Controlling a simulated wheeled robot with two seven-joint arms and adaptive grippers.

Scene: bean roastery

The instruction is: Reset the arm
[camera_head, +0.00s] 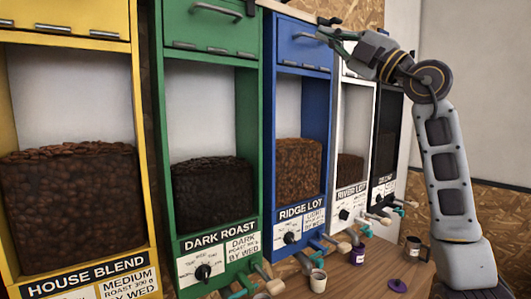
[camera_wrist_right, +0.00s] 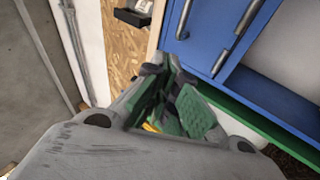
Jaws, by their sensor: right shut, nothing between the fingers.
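My right gripper (camera_head: 326,30) is shut and empty. In the head view it is raised high, in front of the top right of the blue RIDGE LOT dispenser (camera_head: 329,120), close to the blue lid's handle (camera_head: 304,35). I cannot tell the exact gap. My right arm rises from the lower right and bends over at the top. In the wrist view the dark and green fingers (camera_wrist_right: 172,110) are together, with the blue lid (camera_wrist_right: 215,30) beyond them to the right. My left gripper is not in view.
Yellow HOUSE BLEND (camera_head: 145,150), green DARK ROAST (camera_head: 256,130), white RIVER LOT (camera_head: 349,203) and a black dispenser (camera_head: 384,187) share the row. On the wooden counter (camera_head: 365,280) stand a white cup (camera_head: 318,284), a purple jar (camera_head: 357,257), a dark mug (camera_head: 413,248) and a purple lid (camera_head: 397,285).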

